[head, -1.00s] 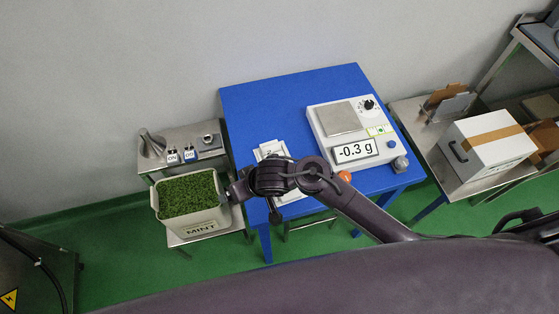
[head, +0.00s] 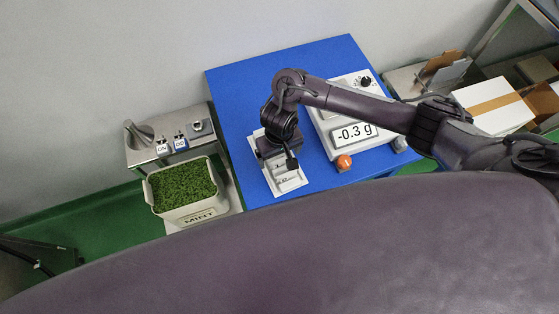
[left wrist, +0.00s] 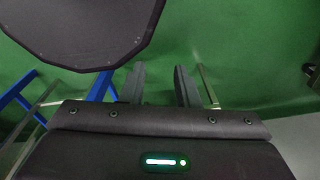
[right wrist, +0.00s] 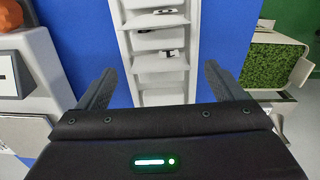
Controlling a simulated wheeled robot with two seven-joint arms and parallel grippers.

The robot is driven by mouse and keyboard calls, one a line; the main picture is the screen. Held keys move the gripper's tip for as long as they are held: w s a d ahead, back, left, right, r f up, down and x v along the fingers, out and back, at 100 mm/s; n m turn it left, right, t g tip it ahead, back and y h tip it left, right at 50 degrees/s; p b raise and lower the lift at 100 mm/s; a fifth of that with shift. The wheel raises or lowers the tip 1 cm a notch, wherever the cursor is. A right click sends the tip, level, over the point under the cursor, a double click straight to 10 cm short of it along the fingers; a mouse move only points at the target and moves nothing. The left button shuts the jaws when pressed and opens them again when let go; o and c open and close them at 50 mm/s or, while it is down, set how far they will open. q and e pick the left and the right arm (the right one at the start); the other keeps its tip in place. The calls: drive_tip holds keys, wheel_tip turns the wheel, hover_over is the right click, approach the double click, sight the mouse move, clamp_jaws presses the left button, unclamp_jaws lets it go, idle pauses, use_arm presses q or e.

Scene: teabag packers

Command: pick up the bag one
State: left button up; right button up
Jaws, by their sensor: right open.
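A white slotted rack (head: 287,181) lies on the blue table, partly hidden under my right gripper (head: 276,150). In the right wrist view the rack (right wrist: 160,72) runs up the middle, with small dark-marked pieces (right wrist: 166,53) in its slots. I cannot tell which piece is bag one, or whether a bag is there. My right gripper (right wrist: 158,74) is open and empty, its fingers on either side of the rack in that view. My left gripper (left wrist: 160,72) shows only in the left wrist view, its fingers apart and empty above green floor.
A scale (head: 323,144) reading -0.3 g stands right of the rack, with an orange ball-shaped knob (head: 344,162) by it. A mint tub (head: 187,216) and a steel station (head: 166,149) stand left. A white box (head: 493,104) is at far right.

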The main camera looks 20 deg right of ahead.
sight(280, 158)
wheel_tip(280, 158, down, 2)
drive_tip(key=shift+d+f, duration=0.1)
drive_tip(key=shift+f, duration=0.4)
use_arm(q)
drive_tip(key=shift+w, duration=0.65)
use_arm(e)
drive_tip(key=c, duration=1.1)
